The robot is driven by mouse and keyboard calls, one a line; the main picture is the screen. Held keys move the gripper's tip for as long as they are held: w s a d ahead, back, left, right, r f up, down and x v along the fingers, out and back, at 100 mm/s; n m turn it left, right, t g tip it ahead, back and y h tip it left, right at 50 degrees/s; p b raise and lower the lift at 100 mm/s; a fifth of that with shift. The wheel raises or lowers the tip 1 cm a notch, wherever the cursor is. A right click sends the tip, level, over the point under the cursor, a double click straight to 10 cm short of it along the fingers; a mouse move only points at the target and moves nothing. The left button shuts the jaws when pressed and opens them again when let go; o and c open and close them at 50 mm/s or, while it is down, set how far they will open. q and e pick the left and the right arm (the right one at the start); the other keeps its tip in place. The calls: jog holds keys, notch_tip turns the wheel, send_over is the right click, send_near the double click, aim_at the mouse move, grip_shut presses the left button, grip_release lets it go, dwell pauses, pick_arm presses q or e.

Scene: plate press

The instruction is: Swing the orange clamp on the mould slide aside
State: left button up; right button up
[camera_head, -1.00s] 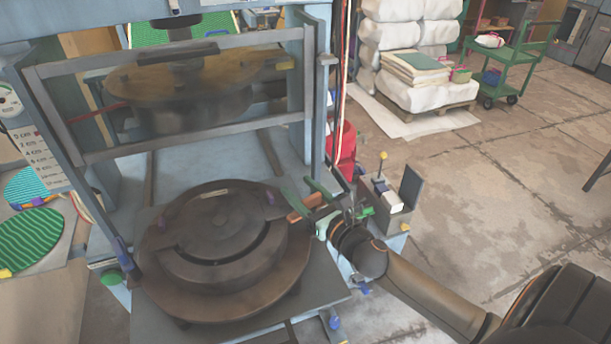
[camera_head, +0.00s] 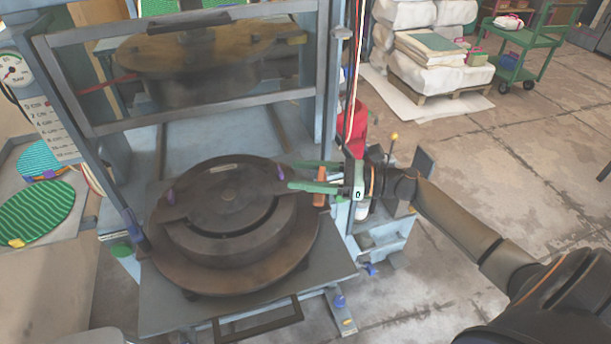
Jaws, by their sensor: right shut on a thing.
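The orange clamp (camera_head: 319,190) is a small block at the right edge of the mould slide (camera_head: 330,262), beside the round dark mould (camera_head: 235,215). It stands roughly upright in the picture and is partly covered by a green finger. My right gripper (camera_head: 294,175) reaches in from the right, its two green fingers pointing left over the mould's right rim. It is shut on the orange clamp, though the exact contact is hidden. My left gripper is not in view.
A grey box (camera_head: 385,235) stands close under my right wrist. A dark handle (camera_head: 258,325) projects at the front. Open floor lies to the right.

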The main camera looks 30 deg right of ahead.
jog(key=shift+s+a+n+g+y+b, duration=0.1)
jog(key=shift+n+g+y+b, duration=0.2)
jog(key=shift+n+g+y, duration=0.3)
jog(key=shift+s+a+g, duration=0.1)
jog(key=shift+g, duration=0.2)
jog(key=o, duration=1.4)
jog(key=b+v, duration=0.1)
jog(key=v, duration=1.1)
jog(key=shift+s+d, duration=0.15)
jog(key=shift+d, duration=0.1)
